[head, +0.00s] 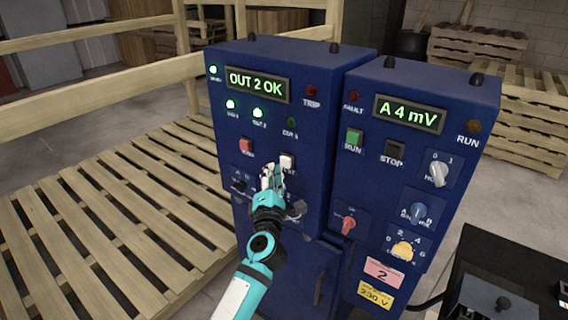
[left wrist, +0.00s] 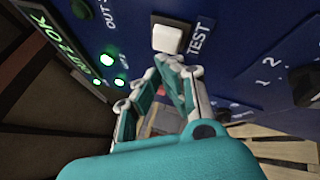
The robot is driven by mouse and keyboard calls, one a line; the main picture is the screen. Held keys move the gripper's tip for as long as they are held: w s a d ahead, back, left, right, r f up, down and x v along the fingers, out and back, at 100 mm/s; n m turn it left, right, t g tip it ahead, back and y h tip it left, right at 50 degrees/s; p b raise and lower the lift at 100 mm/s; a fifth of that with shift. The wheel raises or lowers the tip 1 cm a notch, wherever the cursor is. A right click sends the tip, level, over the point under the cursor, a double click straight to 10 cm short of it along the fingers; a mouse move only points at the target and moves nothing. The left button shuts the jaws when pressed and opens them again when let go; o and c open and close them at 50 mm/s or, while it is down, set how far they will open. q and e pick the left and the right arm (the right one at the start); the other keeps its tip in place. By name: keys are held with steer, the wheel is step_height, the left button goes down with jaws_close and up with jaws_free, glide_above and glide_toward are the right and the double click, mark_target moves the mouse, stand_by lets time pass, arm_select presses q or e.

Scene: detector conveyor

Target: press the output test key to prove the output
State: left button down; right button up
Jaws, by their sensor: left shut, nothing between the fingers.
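The white TEST key (head: 286,161) is on the front of the left blue cabinet (head: 330,85), and it also shows in the left wrist view (left wrist: 168,38), with TEST printed beside it. My left gripper (head: 272,174) is shut and empty. Its fingertips are just below and left of the key in the head view. In the left wrist view the fingertips (left wrist: 163,68) are close to the key's lower edge; I cannot tell whether they touch the panel. The cabinet's display (head: 257,84) reads OUT 2 OK. Two green output lamps are lit, and a third (head: 291,122) is dark.
A red button (head: 246,146) is left of the key. The right blue cabinet (head: 440,160) has a display (head: 408,114) reading A 4 mV, a green RUN button (head: 354,138), a black STOP button (head: 394,150) and several knobs. A wooden slatted platform (head: 110,215) lies at left.

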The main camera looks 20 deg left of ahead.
arm_select(q)
steer(key=shift+w, duration=0.15)
steer(key=shift+w+d, duration=0.15)
steer(key=shift+w, duration=0.1)
steer(key=shift+w+d, duration=0.15)
steer(key=shift+w, duration=0.35)
stand_by(0.8)
steer(key=shift+s+r, duration=0.1)
steer(key=shift+s+a+p, duration=0.25)
steer(key=shift+s+p, duration=0.35)
steer(key=shift+s, duration=0.25)
steer(key=s, duration=0.1)
steer(key=s+a+p, duration=0.1)
steer(key=s, duration=0.1)
steer(key=s+p, duration=0.1)
steer(key=shift+s+a, duration=0.35)
steer(key=shift+a, duration=0.05)
